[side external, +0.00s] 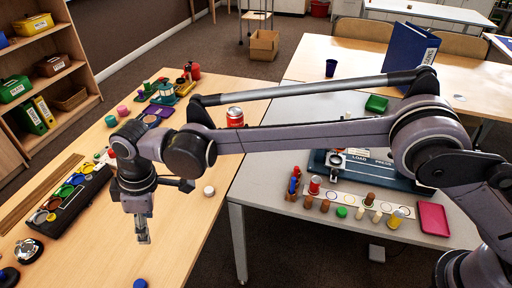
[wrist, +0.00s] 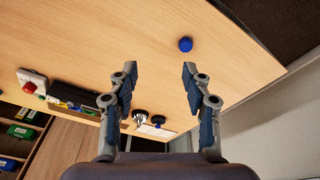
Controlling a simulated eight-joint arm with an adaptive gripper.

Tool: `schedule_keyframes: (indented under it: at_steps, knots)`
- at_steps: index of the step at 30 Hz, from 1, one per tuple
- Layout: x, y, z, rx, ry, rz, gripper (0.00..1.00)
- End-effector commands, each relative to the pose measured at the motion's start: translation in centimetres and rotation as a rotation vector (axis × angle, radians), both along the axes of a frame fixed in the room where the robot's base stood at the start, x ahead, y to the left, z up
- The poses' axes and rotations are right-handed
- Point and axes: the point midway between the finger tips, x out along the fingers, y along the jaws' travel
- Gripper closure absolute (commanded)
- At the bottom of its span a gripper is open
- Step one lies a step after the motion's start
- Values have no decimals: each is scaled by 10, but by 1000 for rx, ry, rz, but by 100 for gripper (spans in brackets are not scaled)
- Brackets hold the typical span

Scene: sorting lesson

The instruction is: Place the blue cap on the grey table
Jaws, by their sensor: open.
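The blue cap (wrist: 185,44) lies on the wooden table (wrist: 110,30) in the wrist view, beyond my fingertips and a little right of the middle between them. It also shows at the bottom edge of the side view (side external: 140,283), partly cut off. My gripper (side external: 143,241) hangs pointing down over the wooden table, apart from the cap. In the wrist view its two fingers (wrist: 158,78) are spread, with nothing between them. The grey table (side external: 262,182) stands right of the wooden table in the side view.
A black holder with coloured discs (side external: 66,200) and a bell (side external: 28,250) are on the wooden table's left.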

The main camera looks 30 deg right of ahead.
Motion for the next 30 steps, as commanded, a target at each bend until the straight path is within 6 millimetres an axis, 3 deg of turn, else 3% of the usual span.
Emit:
schedule_keyframes:
  at_steps: [1, 6, 14, 22, 30]
  knots:
    - [12, -24, 18, 11, -9, -53, 51]
    - [35, -97, 64, 50, -43, -215, 51]
    - [39, -214, 117, 107, -101, -459, 51]
    - [6, -329, 143, 165, -169, -710, 51]
    - [-51, -424, 137, 222, -243, -954, 51]
